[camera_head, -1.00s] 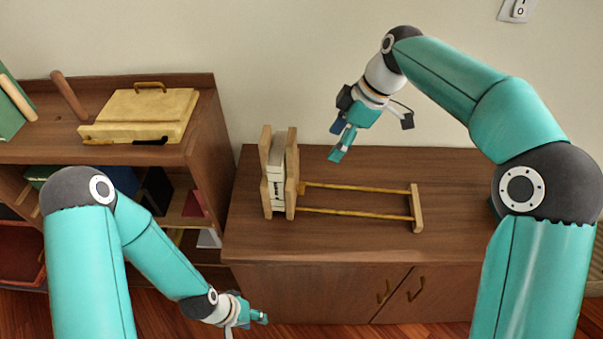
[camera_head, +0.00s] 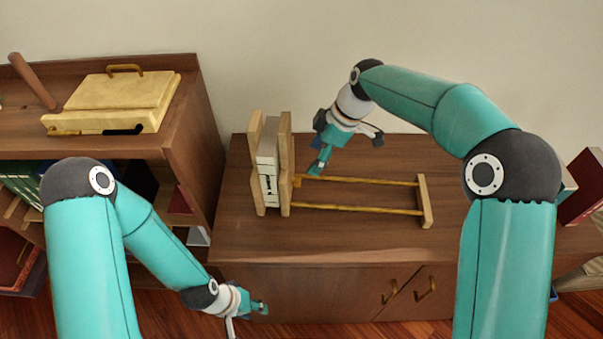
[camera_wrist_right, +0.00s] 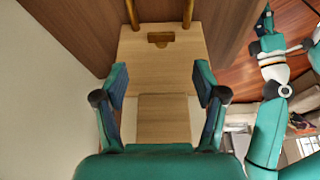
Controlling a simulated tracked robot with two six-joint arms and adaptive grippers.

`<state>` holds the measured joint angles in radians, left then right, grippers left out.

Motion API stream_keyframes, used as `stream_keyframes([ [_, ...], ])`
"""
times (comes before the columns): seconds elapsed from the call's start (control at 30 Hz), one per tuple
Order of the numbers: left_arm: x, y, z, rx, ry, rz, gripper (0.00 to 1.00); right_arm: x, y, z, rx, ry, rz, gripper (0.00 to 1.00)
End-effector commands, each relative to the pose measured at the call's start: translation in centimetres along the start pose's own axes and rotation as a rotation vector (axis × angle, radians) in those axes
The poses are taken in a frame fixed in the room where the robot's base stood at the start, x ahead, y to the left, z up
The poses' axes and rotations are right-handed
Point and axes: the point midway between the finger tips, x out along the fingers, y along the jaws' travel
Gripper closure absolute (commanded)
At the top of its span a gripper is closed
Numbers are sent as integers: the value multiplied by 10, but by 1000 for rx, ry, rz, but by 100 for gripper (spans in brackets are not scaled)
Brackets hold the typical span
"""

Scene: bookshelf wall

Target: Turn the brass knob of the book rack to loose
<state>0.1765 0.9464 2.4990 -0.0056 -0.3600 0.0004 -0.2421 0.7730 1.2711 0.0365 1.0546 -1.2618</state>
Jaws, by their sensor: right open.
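The book rack has wooden end plates (camera_head: 285,150) and two brass rods (camera_head: 360,209) running to a small wooden bar (camera_head: 424,201) on the right. Pale books (camera_head: 267,165) stand between the plates. The brass knob (camera_head: 297,180) sits low on the right plate, at the back rod. In the right wrist view the knob (camera_wrist_right: 160,39) looks like a flat bar, beyond my fingertips. My right gripper (camera_head: 317,168) is open and empty, just above and right of the knob. My left gripper (camera_head: 259,305) hangs low before the cabinet; its jaw gap is unclear.
The rack stands on a brown cabinet top (camera_head: 330,235) with free room in front and to the right. A taller shelf (camera_head: 186,120) on the left carries a yellow box (camera_head: 110,100). Books (camera_head: 582,187) show at the far right.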

Motion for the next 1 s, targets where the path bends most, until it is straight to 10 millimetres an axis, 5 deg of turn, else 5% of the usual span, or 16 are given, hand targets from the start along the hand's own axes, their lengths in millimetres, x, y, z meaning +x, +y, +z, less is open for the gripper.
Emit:
stream_keyframes([
  [0.2, -8, 3, 0, 0, 0, 0, 60, 46, -1, -1, -1, -1, -5, 29],
  [0.43, -12, 4, 0, 0, 0, 0, 60, 78, -1, -1, 0, 0, -3, 29],
  [0.87, -13, 5, 0, 0, 0, 0, 60, 88, 0, -1, -1, 0, 0, 29],
  [1.0, -13, 5, 0, 0, 0, 0, 60, 88, 0, -1, -1, 0, 0, 51],
])
